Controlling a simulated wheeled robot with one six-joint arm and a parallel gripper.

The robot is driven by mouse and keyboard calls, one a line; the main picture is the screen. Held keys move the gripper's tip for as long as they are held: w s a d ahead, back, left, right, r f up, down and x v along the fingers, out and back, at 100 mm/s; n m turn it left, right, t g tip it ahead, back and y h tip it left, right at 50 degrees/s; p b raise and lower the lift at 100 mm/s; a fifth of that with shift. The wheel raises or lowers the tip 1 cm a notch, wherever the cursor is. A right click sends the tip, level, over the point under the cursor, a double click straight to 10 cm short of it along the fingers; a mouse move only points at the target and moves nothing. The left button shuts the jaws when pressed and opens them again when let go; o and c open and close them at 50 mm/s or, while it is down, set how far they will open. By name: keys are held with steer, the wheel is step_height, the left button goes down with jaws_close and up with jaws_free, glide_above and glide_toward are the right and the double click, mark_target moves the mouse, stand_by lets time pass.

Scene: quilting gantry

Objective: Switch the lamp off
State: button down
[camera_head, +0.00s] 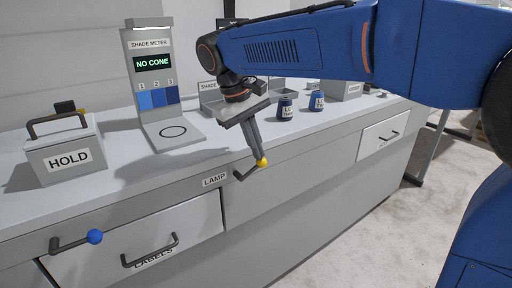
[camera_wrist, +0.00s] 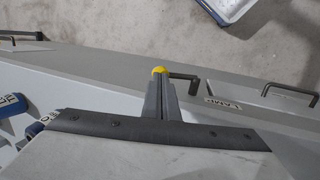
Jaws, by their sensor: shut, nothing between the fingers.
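The lamp lever is a dark bent bar (camera_head: 246,173) with a yellow ball (camera_head: 262,162) on its end, on the counter's front edge beside the LAMP label (camera_head: 214,180). My gripper (camera_head: 257,150) points down with its fingers together, and its tips are at the yellow ball. In the wrist view, the yellow ball (camera_wrist: 159,70) shows just beyond the closed fingertips (camera_wrist: 160,86), and the lever bar (camera_wrist: 183,77) runs right from it. The LAMP label (camera_wrist: 223,104) lies further right. I cannot tell whether the fingers touch the ball. Nothing is between the fingers.
A shade meter (camera_head: 152,75) reading NO CONE has a bright strip on top. A HOLD box (camera_head: 66,155) stands left. A blue-balled lever (camera_head: 95,237) and a LABELS drawer (camera_head: 195,222) are on the front.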

steer(key=d+f+g+y, duration=0.1)
steer(key=w+d+f+g+y, duration=0.1)
steer(key=y, duration=0.1)
steer(key=shift+w, duration=0.2)
steer(key=f+g+y, duration=0.1)
steer(key=d+f+y, duration=0.1)
steer(key=shift+w+f+g+y, duration=0.1)
steer(key=shift+w+g+y, duration=0.2)
steer(key=shift+w+g, duration=0.1)
steer(key=shift+d+f+y, duration=0.1)
steer(key=shift+f+y, duration=0.15)
steer(key=shift+y, duration=0.05)
steer(key=shift+d+f, duration=0.15)
steer(key=shift+f, duration=1.1)
steer(key=w+d+r, duration=0.2)
steer(key=w+r, duration=0.1)
steer(key=r, duration=0.3)
steer(key=w+d+r, duration=0.3)
steer(key=r, duration=0.3)
steer(key=shift+d, duration=0.35)
steer(key=shift+s+f, duration=0.1)
steer(key=shift+s, duration=0.05)
